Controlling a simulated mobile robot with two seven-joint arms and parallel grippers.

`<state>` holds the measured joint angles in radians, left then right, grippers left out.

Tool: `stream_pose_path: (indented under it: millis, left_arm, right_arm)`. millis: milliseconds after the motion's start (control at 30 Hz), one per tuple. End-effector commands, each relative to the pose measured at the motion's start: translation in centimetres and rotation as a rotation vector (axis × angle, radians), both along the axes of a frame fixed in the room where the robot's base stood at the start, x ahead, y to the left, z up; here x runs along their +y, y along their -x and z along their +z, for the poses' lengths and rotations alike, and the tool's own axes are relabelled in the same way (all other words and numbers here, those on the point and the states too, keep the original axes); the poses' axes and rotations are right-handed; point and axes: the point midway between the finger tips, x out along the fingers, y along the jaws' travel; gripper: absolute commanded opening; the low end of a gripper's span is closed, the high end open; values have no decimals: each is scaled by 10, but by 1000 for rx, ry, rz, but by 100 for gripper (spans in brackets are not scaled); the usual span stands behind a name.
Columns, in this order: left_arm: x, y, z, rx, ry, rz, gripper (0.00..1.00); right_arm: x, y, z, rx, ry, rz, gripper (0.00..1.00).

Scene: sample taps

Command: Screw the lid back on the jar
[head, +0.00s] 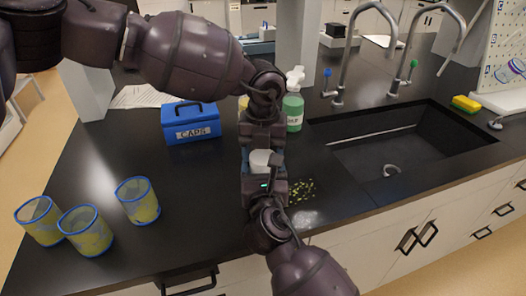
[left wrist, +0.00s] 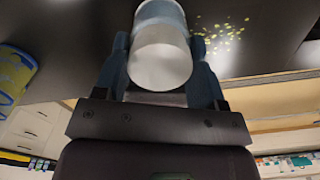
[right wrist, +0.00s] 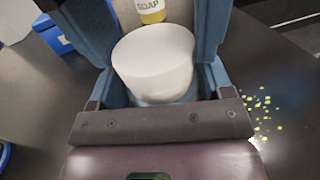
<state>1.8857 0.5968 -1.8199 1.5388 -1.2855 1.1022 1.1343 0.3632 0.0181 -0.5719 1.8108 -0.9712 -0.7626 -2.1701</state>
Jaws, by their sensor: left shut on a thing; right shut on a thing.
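The white lid (head: 261,158) sits upright on top of the jar, between my two grippers over the counter's front part. In the left wrist view the lid (left wrist: 160,62) lies between the fingers, with the pale blue jar (left wrist: 160,10) under it. In the right wrist view the lid (right wrist: 155,60) stands above a pale translucent strip of jar (right wrist: 165,98). My left gripper (head: 264,138) reaches from the far side, shut on the lid. My right gripper (head: 264,180) reaches from the near side, shut on the jar. The fingers hide most of the jar and the lid-jar seam.
A blue CAPS box (head: 190,122) stands left of the grippers, and several yellow-filled containers with blue rims (head: 138,201) at the front left. A green-labelled bottle (head: 293,112) is behind. Yellow flecks (head: 302,191) lie right of the grippers, before the sink (head: 400,150). The counter's middle left is clear.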

Motion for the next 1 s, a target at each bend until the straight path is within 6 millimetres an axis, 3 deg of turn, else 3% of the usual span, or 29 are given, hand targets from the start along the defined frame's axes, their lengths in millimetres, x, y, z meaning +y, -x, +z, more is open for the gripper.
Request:
stream_pose_path:
  millis: [233,700,1000]
  left_arm:
    - [-1,1,0,3,4,-122,36]
    - [-2,2,-1,2,5,-764,36]
    - [-2,2,0,0,4,-866,36]
  right_arm:
    - [1,0,0,-1,0,3,7]
    - [2,0,0,-1,0,4,7]
    - [2,0,0,-1,0,4,7]
